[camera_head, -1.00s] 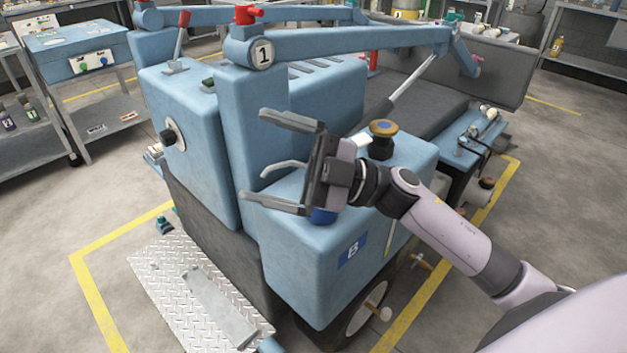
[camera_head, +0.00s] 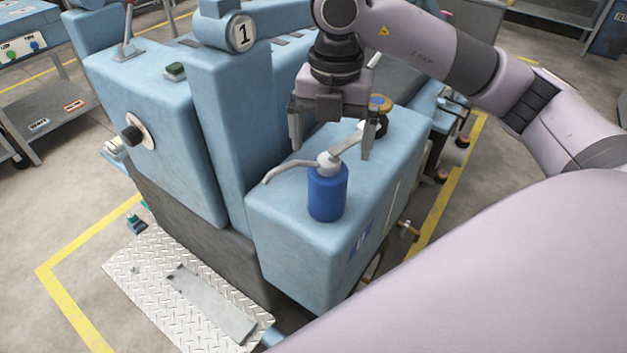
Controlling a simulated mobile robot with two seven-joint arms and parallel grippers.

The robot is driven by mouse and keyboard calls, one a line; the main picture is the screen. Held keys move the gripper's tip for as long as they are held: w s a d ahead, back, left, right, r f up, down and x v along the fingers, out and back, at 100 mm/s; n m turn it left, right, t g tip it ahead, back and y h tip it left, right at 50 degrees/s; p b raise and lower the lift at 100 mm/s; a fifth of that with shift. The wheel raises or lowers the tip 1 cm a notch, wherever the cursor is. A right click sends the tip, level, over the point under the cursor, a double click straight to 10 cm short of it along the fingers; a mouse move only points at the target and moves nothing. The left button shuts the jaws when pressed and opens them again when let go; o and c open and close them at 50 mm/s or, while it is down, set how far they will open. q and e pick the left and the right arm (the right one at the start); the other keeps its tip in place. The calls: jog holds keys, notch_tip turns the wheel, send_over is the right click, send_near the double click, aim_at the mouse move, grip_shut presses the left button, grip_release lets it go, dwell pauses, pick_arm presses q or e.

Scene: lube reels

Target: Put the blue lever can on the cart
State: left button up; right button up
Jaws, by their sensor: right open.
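The blue lever can (camera_head: 327,194) stands upright on the flat top of the light-blue machine (camera_head: 288,240), near its front edge. It has a white cap, a thin curved spout to the left and a grey lever rising to the right. My right gripper (camera_head: 331,150) is above the can, pointing down, its two fingers spread wide. The lever and cap lie between and just below the fingertips; I cannot tell whether they touch. The gripper is empty. My left gripper is not in view. A grey shelf cart (camera_head: 55,112) stands at the left; I cannot tell whether it is the task's cart.
A tall blue post (camera_head: 232,120) marked 1 rises left of the can. A tread plate (camera_head: 150,270) lies at the machine's foot. Open floor (camera_head: 60,215) lies to the left.

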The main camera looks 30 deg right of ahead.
aim_at(328, 159)
jog(key=shift+w+f+p, duration=0.1)
jog(key=shift+f+p, duration=0.4)
jog(key=shift+f, duration=3.1)
jog(key=c, duration=1.3)
jog(key=shift+a+r, duration=0.1)
jog(key=shift+c, duration=0.8)
